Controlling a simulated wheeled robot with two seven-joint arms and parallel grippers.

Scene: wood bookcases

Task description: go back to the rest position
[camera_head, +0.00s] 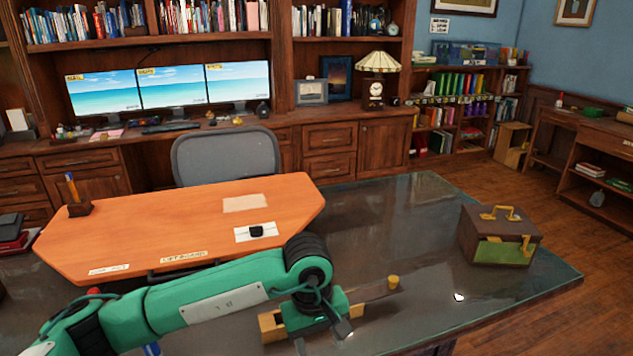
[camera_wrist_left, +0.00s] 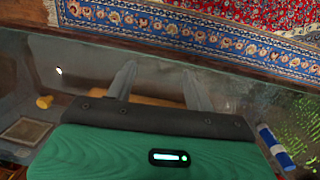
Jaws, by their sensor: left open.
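My left arm comes in from the left in the head view, low over the dark glossy desk (camera_head: 420,215). My left gripper (camera_head: 343,322) is at the front of that desk, above a wooden piece (camera_head: 270,327). In the left wrist view, the two fingers of the left gripper (camera_wrist_left: 158,85) are spread apart with nothing seen between them. A light wooden part (camera_wrist_left: 150,100) shows below and behind the fingers; whether they touch it cannot be told. My right gripper is in neither view.
A yellow knob (camera_head: 393,281) stands right of the gripper. A brown box with yellow handles (camera_head: 500,237) is at the desk's right. An orange board (camera_head: 180,222) lies at left. A blue-and-white cylinder (camera_wrist_left: 275,147) and patterned rug (camera_wrist_left: 200,35) show in the wrist view.

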